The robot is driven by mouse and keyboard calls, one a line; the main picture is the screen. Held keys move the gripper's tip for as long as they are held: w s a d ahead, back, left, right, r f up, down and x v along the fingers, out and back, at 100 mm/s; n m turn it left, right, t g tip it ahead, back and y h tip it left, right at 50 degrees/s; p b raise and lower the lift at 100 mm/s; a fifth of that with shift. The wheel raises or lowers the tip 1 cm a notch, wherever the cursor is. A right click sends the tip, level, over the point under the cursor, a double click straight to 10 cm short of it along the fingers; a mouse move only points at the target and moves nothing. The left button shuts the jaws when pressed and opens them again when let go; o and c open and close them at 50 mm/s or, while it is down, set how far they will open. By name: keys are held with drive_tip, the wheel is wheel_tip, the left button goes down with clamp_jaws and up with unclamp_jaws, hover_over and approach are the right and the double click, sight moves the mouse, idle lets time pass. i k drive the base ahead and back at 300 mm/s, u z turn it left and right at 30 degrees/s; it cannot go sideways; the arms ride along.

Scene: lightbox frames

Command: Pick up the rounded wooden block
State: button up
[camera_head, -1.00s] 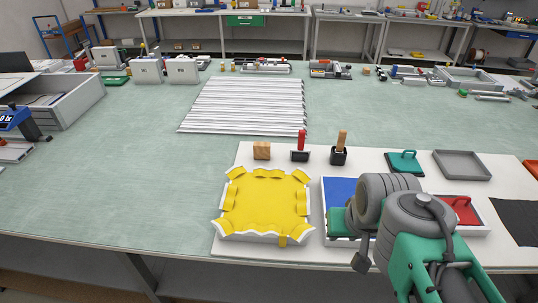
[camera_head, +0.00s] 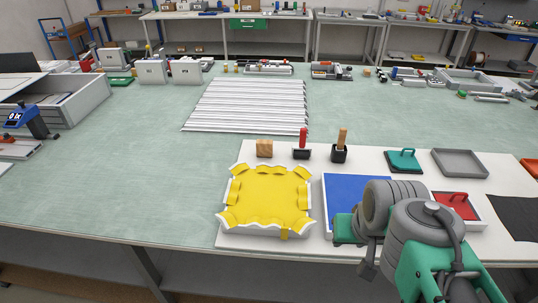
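A small light-brown wooden block (camera_head: 264,149) stands at the back left of the white board (camera_head: 228,165), behind the yellow-lined tray. It looks nearly cubic, and its edges are too small to judge for rounding. Nothing touches it. My arm, with grey joints and green links, comes in from the lower right, to the right of and nearer than the block. My gripper's fingers cannot be made out in this view, and nothing held is visible.
The yellow-lined tray (camera_head: 265,192) lies in front of the block. A red-handled tool (camera_head: 303,138) and a black holder (camera_head: 339,154) with a wooden handle stand to its right. The blue tray (camera_head: 355,193) is partly behind my arm. White rails (camera_head: 245,104) lie farther back.

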sight(263, 147)
drive_tip(key=u, duration=0.05)
drive_tip(key=k, duration=1.15)
drive_tip(key=u, duration=0.65)
drive_tip(key=i, duration=0.75)
drive_tip(key=u, duration=0.5)
drive_tip(key=i, duration=0.9)
drive_tip(key=z, duration=0.9)
drive_tip(key=i, duration=0.45)
drive_tip(key=z, duration=0.35)
